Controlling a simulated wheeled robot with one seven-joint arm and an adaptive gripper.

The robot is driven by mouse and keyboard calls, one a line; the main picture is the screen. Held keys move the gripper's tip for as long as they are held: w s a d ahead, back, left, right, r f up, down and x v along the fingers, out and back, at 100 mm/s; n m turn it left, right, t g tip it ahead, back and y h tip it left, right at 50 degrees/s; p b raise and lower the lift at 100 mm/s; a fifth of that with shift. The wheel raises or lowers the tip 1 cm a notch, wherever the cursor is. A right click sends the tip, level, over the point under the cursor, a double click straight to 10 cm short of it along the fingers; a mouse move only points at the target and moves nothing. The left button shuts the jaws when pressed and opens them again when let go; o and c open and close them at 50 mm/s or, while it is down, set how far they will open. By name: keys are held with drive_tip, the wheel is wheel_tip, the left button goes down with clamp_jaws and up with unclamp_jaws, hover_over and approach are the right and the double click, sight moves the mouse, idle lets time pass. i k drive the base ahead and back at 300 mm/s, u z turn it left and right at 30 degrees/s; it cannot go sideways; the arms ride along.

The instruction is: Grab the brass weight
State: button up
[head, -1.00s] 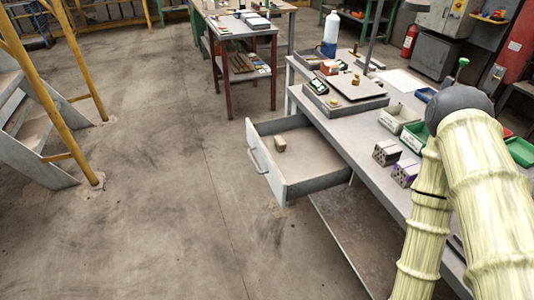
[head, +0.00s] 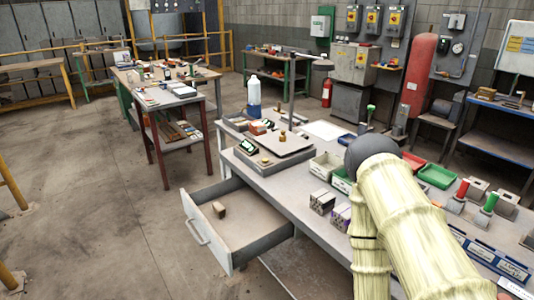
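A small brass weight (head: 283,136) stands toward the back of the flat plate of a bench scale (head: 290,146). Another small brass-coloured piece (head: 265,161) sits at the scale's near edge, beside a dark display with green digits (head: 247,146). Both are small in the head view, so their exact shape is hard to tell. My arm, in a pale sleeve with a dark grey joint, fills the lower right over the bench. My gripper is not visible, and nothing shows it touching either brass piece.
The workbench (head: 300,186) has an open drawer (head: 232,245) with a small tan block (head: 219,210). Grey blocks (head: 322,201) lie near my arm. Floor left of the drawer is clear.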

sight(283, 138)
drive_tip(key=u, duration=0.5)
drive_tip(key=k, duration=0.6)
drive_tip(key=u, duration=1.05)
drive_tip(key=i, duration=1.6)
drive_tip(key=z, duration=1.25)
drive_tip(key=i, duration=0.55)
drive_tip(key=z, duration=0.55)
